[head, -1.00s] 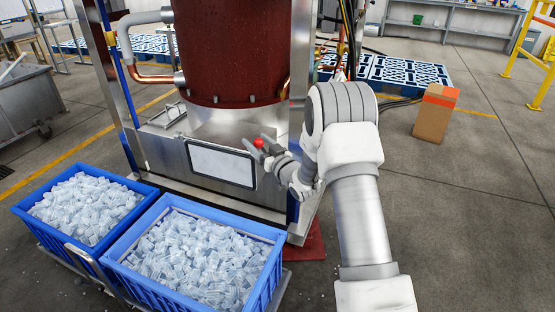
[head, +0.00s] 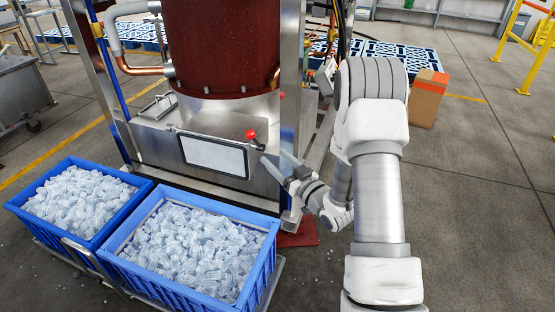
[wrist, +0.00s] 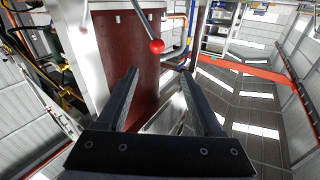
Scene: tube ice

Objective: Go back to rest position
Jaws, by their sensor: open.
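My gripper (head: 275,162) is in front of the ice machine, to the right of its white panel, with its fingers apart and nothing between them. The red-knobbed lever (head: 251,135) is on the machine's front, up and left of my fingertips and apart from them. In the wrist view the red knob (wrist: 156,46) shows beyond and above the open fingers (wrist: 160,95). The ice machine (head: 222,50) has a dark red drum over a steel base.
Two blue crates of tube ice, the left one (head: 22,212) and the right one (head: 262,270), stand on a cart below the machine. A cardboard box (head: 428,98) stands on the floor at the right. Blue pallets (head: 395,58) lie behind.

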